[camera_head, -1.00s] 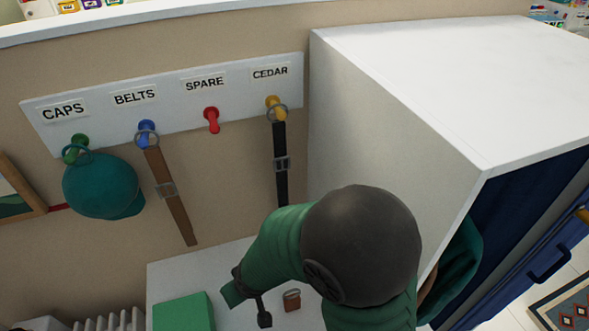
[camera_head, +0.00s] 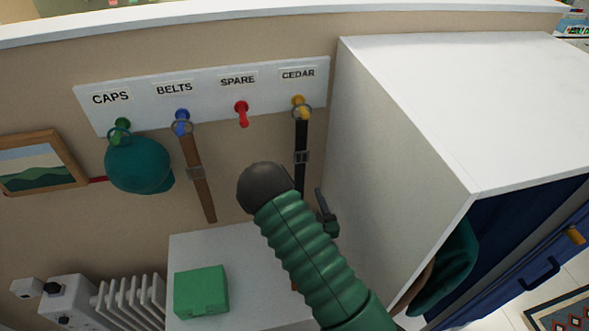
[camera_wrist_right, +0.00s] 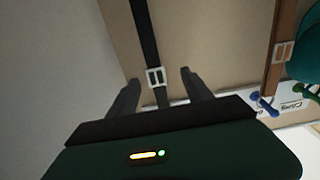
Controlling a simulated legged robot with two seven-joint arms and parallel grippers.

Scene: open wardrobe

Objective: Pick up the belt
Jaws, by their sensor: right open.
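A black belt (camera_head: 301,140) with a metal buckle hangs from the yellow CEDAR hook (camera_head: 300,102). A brown belt (camera_head: 197,180) hangs from the blue BELTS hook (camera_head: 182,118). My right gripper (camera_head: 326,205) is by the lower part of the black belt, partly hidden by my green arm. In the right wrist view the right gripper (camera_wrist_right: 160,80) is open, and the black belt (camera_wrist_right: 147,35) with its buckle runs between the two fingers, which stand apart from it. The brown belt also shows in the right wrist view (camera_wrist_right: 287,25). My left gripper is out of view.
The white wardrobe (camera_head: 400,130) stands close right of the black belt. A teal cap (camera_head: 138,165) hangs on the green hook, and the red SPARE hook (camera_head: 242,112) is empty. A green box (camera_head: 201,290) sits on a white cabinet (camera_head: 205,250) below. A radiator (camera_head: 130,300) stands at left.

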